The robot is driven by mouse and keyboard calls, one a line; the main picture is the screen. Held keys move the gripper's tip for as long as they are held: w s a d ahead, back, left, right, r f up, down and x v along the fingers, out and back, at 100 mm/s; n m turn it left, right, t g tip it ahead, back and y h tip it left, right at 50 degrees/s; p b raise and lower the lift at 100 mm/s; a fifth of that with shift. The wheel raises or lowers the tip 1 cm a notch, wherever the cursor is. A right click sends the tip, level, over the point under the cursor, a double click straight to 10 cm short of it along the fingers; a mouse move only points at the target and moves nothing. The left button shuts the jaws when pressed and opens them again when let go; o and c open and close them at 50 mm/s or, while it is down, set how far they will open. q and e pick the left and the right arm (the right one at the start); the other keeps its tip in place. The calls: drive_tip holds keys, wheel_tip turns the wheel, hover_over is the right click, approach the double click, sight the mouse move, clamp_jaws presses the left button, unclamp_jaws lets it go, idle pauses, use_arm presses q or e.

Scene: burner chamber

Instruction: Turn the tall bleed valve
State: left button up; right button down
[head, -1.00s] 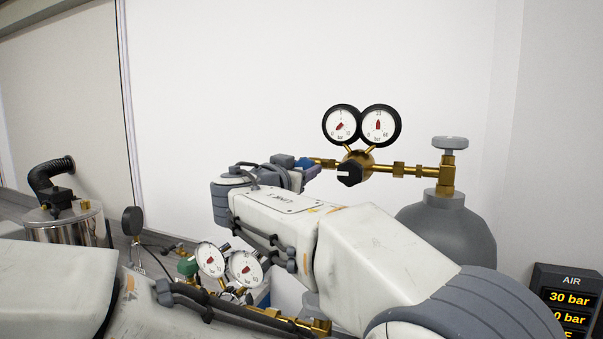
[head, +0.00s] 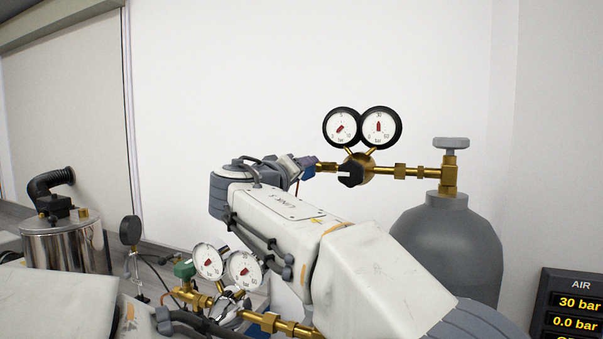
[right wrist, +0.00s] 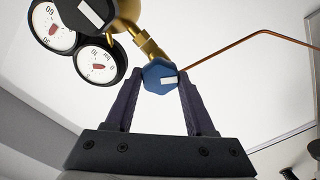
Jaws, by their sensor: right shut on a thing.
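A blue knob (right wrist: 159,76) with a white mark sits on the brass fitting of the upper gas regulator in the right wrist view. In the head view a bit of its blue (head: 309,172) shows at the left end of the regulator (head: 357,165). My right gripper (right wrist: 160,84) is shut on this knob, one dark finger on each side. In the head view the same gripper (head: 298,165) is partly hidden behind its own wrist. My left gripper is not in view; only part of that arm shows at the lower left.
The regulator carries two round gauges (head: 361,127) and joins a grey cylinder (head: 447,245) with a grey handwheel (head: 450,143). A second brass assembly with two gauges (head: 243,269) stands below my right arm. A steel vessel (head: 65,245) is at left, an AIR display (head: 575,310) at right.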

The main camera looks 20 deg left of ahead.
drive_tip(key=shift+f+n+p, duration=0.15)
drive_tip(key=shift+n+p, duration=1.55)
drive_tip(key=shift+n, duration=3.85)
drive_tip(key=shift+f+n+p, duration=0.15)
drive_tip(key=shift+n+p, duration=1.5)
drive_tip(key=shift+n, duration=3.9)
drive_tip(key=shift+f, duration=0.1)
drive_tip(key=shift+c, duration=1.2)
unclamp_jaws()
drive_tip(key=shift+s, duration=0.1)
